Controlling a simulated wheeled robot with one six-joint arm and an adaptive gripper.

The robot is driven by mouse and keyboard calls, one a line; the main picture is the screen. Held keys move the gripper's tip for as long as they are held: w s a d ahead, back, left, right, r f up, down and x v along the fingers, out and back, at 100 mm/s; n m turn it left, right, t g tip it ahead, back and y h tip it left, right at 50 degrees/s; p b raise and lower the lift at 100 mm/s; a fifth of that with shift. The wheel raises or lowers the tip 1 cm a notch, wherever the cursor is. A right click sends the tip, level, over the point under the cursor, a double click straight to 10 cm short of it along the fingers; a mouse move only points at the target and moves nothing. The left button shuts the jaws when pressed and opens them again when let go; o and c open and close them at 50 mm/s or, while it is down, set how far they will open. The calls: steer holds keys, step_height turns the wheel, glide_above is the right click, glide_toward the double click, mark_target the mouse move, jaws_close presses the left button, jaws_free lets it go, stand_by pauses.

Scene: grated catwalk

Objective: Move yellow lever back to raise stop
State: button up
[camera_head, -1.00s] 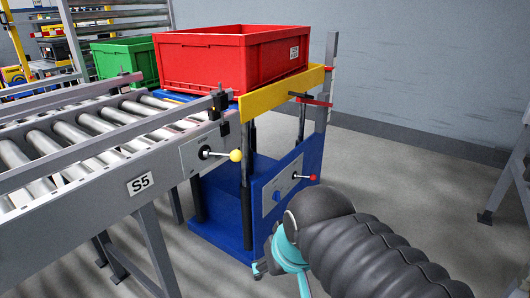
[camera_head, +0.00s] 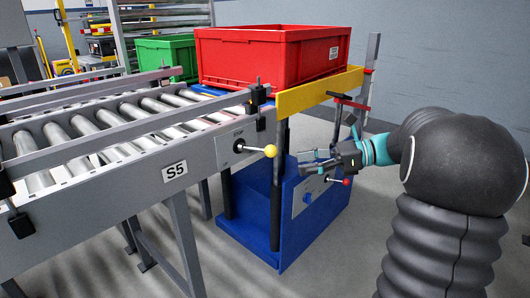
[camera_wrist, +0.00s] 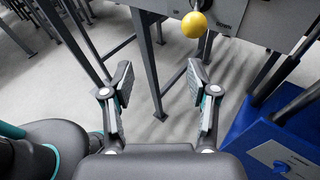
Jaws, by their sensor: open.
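The lever with the yellow ball knob (camera_head: 270,151) sticks out from a light plate on the side of the roller conveyor (camera_head: 150,185), below the word STOP. In the wrist view the yellow knob (camera_wrist: 194,24) shows at the top, ahead of my gripper (camera_wrist: 160,92), a little right of centre. My gripper (camera_head: 306,164) is open and empty, its two fingers well apart. In the head view it is to the right of the yellow knob and slightly lower, apart from it. The stop itself is not clearly made out.
A red crate (camera_head: 262,60) stands on the blue lift (camera_head: 268,222) behind a yellow bar (camera_head: 318,92). A lever with a red knob (camera_head: 347,181) on the lift is close below my gripper. A green crate (camera_head: 165,52) stands behind. Open floor lies below the conveyor.

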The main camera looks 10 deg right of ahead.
mark_target(271, 151)
steer(key=w+d+m+t+y, duration=0.2)
steer(key=w+d, duration=0.1)
steer(key=d, duration=0.3)
steer(key=x, duration=0.4)
steer(key=b+x, duration=0.1)
steer(key=x, duration=0.9)
steer(key=shift+s+r, duration=0.1)
steer(key=shift+s, duration=0.3)
jaws_close()
